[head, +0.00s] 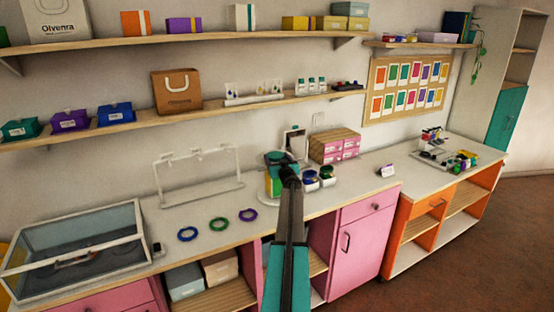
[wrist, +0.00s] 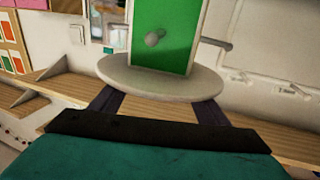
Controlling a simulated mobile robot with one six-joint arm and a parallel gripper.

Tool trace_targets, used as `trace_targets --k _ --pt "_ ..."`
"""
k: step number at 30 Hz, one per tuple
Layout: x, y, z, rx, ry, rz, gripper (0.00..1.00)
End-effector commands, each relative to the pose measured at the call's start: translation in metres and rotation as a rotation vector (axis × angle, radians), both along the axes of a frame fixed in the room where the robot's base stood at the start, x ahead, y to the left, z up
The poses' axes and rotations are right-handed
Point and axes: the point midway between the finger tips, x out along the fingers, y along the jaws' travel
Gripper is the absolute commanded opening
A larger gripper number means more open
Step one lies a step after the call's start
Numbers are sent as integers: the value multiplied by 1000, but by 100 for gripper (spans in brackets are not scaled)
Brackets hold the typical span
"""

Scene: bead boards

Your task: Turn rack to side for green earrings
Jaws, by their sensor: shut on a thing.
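The rack (head: 273,186) stands on the counter in the head view, partly behind my arm, with green and orange showing. In the wrist view, which looks upside down, its pale round disc (wrist: 160,78) lies between the two dark fingers of my gripper (wrist: 158,104). A bright green panel (wrist: 180,22) with a short peg faces the wrist camera, and another peg sticks out to the side. My gripper (head: 287,172) is shut on the disc. I cannot make out any earrings on the panel.
Dark round jars (head: 326,177) stand close to the right of the rack, with pink drawers (head: 337,146) behind. Blue, green and purple rings (head: 219,224) lie to the left. A white bar stand (head: 199,176) and a glass case (head: 78,250) are further left. Shelves run above.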

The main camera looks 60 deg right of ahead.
Motion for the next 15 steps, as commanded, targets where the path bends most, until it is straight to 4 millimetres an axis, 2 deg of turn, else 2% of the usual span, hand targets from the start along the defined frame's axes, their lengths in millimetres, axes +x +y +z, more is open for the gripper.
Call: trace_targets --k 1,15 --pt "1 -2 9 -6 -5 13 29" --pt "-2 -3 6 3 -3 48 29"
